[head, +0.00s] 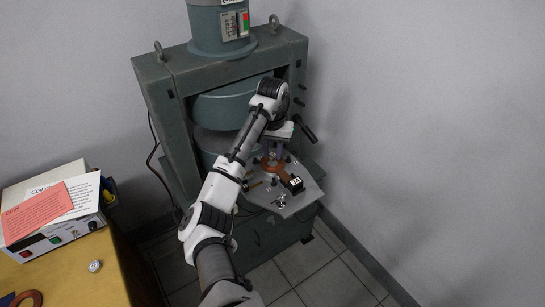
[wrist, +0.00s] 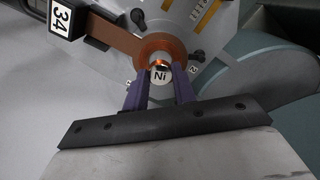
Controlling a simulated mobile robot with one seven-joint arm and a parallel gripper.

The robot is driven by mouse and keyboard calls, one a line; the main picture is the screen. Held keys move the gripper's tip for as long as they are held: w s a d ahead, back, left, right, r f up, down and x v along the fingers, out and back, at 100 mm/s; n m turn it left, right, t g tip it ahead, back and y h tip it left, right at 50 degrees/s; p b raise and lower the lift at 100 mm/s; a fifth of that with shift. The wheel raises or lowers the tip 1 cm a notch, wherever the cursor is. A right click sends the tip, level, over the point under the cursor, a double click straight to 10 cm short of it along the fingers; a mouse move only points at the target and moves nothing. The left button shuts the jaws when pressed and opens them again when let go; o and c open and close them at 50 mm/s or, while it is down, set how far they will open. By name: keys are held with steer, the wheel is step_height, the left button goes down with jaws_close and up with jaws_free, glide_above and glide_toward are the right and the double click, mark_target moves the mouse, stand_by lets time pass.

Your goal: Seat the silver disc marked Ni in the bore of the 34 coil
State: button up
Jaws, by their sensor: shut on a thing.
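The silver disc marked Ni (wrist: 160,77) is between the purple fingertips of my gripper (wrist: 160,82) in the wrist view. My gripper is shut on it. The 34 coil is a copper-coloured ring (wrist: 152,43) on a brown handle, with a black block labelled 34 (wrist: 66,19) at its end. The disc lies at the near edge of the ring's bore and overlaps it in the picture; I cannot tell whether it is inside. In the head view the coil (head: 270,163) lies on the grey plate (head: 310,193), and my gripper (head: 279,153) is over it.
The big green magnet frame (head: 165,100) stands around the plate, with its round poles behind. Black knobs (wrist: 197,56) sit on the plate near the coil. Small metal parts (head: 280,201) lie at the plate's front. A yellow table (head: 75,275) at left holds a control box (head: 65,245) and papers.

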mark_target(272, 155)
step_height(272, 155, down, 2)
steer(key=shift+f, duration=0.2)
steer(key=shift+s+f, duration=0.1)
steer(key=shift+f, duration=0.15)
steer(key=shift+s+f, duration=0.15)
steer(key=shift+f, duration=0.3)
steer(key=o, duration=0.9)
steer(key=shift+c, duration=0.2)
steer(key=shift+o, duration=0.3)
steer(key=shift+r, duration=0.3)
step_height(272, 155, up, 13)
steer(key=shift+w+p, duration=0.25)
steer(key=shift+p, duration=0.1)
steer(key=shift+f, duration=0.1)
